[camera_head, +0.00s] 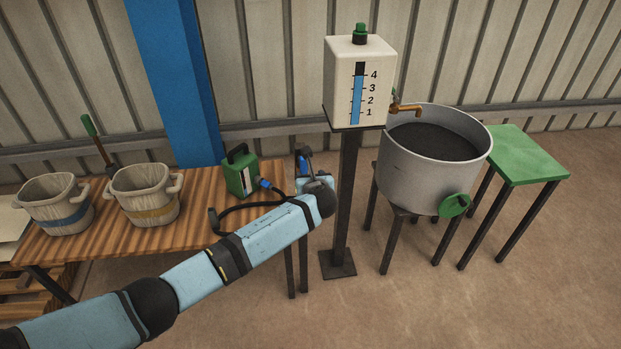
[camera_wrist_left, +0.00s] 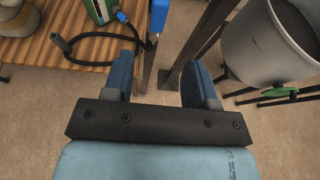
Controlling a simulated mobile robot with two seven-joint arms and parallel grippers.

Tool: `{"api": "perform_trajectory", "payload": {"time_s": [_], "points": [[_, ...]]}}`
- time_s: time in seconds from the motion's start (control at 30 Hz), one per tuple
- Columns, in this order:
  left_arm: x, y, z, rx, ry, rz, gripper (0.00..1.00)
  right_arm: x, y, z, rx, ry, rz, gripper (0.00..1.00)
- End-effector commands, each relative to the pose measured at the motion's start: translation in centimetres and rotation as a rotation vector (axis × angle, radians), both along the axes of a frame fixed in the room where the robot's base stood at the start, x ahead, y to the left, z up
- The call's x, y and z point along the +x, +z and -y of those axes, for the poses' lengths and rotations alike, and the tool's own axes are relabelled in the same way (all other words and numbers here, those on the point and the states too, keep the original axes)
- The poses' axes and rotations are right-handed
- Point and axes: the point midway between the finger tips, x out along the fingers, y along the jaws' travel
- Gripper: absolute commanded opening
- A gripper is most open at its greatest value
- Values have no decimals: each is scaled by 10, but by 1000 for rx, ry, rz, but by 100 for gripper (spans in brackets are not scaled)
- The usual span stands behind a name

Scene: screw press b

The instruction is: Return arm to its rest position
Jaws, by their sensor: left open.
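My left arm reaches in from the lower left in the head view, stretched toward the table's right end. Its gripper (camera_head: 303,164) is mostly hidden behind the wrist there. In the left wrist view the two blue fingers of my left gripper (camera_wrist_left: 160,78) stand apart with nothing between them. Floor and a dark post show in the gap. My right gripper is not in either view.
A wooden table (camera_head: 92,240) holds two buckets (camera_head: 147,196) (camera_head: 57,205) and a green canister (camera_head: 240,172) with a black hose (camera_head: 236,209). A gauge tank (camera_head: 359,75) stands on a post, beside a grey pot (camera_head: 420,185) and a green stool (camera_head: 520,155). Front-right floor is clear.

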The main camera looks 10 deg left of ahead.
Motion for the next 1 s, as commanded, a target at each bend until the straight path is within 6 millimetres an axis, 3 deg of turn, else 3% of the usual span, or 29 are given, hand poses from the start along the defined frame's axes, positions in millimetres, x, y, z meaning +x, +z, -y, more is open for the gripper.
{"api": "perform_trajectory", "payload": {"time_s": [0.5,0.6,0.67,0.77,0.9,1.0], "points": [[0,-1,0,-3,1,0,52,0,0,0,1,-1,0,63],[-9,-12,2,-58,5,-12,52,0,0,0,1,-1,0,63],[-23,-28,6,-144,12,-27,52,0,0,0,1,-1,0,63],[-61,-65,13,-379,51,-65,52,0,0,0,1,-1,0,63],[-131,-114,18,-811,176,-126,52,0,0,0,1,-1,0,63],[-180,-138,15,-1112,303,-156,52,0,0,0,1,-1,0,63]]}}
